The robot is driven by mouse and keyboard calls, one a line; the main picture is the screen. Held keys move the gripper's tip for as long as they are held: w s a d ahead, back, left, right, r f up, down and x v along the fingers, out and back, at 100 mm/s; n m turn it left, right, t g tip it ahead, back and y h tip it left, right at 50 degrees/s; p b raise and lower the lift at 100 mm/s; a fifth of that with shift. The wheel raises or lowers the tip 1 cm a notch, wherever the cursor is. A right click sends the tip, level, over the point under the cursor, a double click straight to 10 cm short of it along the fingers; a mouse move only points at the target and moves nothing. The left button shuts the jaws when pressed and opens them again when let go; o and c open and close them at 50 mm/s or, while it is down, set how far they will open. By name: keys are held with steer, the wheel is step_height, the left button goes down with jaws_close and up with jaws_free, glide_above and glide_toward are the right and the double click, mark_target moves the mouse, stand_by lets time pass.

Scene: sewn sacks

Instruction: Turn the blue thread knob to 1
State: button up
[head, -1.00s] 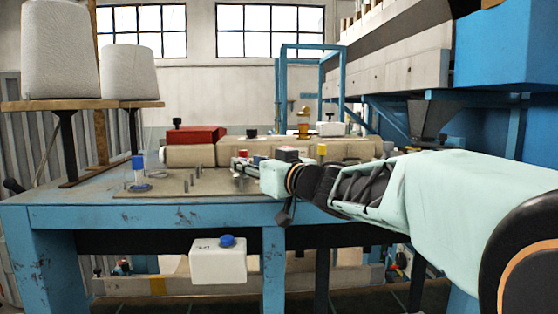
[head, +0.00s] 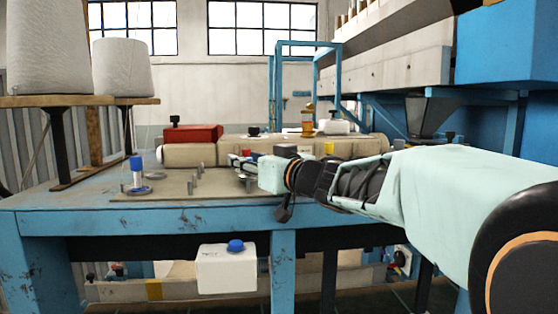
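A second blue-topped piece (head: 136,165) stands upright on the metal plate at the table's left. I cannot tell which is the thread knob, and no numbers are readable. My gripper (head: 240,158) reaches over the table from the right, at mid-table and above both blue parts, apart from them. Its fingers are small and blend with parts behind, so their opening is unclear.
Two large white thread cones (head: 46,50) stand on a wooden shelf (head: 60,101) at left. A long beige machine body (head: 270,150) with a red box (head: 193,133) lies behind the plate. A blue frame and machine (head: 505,48) fill the right. Several short pins stand on the plate.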

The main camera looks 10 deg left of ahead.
jaws_close()
stand_by(0.3)
steer(key=shift+h, duration=0.3)
steer(key=shift+m+t+h+b, duration=0.7)
steer(key=shift+m+t+b, duration=0.1)
steer(key=shift+b, duration=0.25)
steer(key=shift+r, duration=0.1)
jaws_free()
